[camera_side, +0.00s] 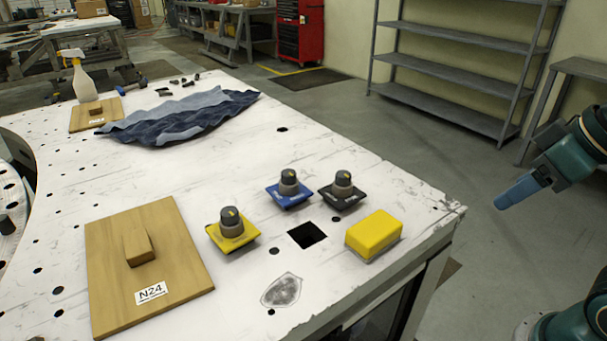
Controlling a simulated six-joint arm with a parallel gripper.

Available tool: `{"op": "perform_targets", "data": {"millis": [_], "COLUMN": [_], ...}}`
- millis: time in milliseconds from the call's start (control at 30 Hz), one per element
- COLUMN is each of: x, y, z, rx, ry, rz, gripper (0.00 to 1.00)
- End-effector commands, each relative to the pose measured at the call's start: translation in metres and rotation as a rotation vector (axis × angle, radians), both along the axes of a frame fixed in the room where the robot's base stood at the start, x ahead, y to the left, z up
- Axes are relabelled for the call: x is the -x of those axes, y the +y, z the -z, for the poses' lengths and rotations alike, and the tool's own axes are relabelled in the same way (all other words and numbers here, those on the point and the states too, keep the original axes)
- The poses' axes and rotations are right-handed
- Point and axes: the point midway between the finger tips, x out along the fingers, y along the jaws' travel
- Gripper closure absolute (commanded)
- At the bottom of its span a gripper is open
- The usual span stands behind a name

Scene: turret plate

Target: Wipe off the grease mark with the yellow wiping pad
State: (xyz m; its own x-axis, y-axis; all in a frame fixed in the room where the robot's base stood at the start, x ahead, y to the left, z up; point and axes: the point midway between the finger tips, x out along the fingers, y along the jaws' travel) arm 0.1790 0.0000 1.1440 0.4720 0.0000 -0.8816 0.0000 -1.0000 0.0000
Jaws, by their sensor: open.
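The yellow wiping pad (374,234) lies flat on the white table near its right corner. The grease mark (281,290) is a grey smudged patch on the table top, near the front edge, to the left of and nearer than the pad. Nothing covers the mark. My gripper (514,191) is at the right, beyond the table's edge and clear of the pad. It is open and holds nothing that I can see; its separate fingers are hard to make out.
A yellow-plated knob (231,226), a blue-plated knob (288,190) and a black-plated knob (342,190) stand around a square hole (307,235) beside the pad. A wooden board (185,265) labelled N24 lies left. Blue cloth (180,120) and a spray bottle (84,82) are farther back.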

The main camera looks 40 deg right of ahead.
Motion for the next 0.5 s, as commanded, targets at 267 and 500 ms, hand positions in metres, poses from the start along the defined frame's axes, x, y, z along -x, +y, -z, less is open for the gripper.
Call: {"op": "perform_targets", "data": {"millis": [267, 500], "x": [-0.001, -0.016], "y": [0.0, 0.005], "z": [0.0, -0.003], "rx": [-0.006, -0.069], "ry": [0.004, 0.046], "rz": [0.008, 0.113], "gripper": [0.31, 0.31]}}
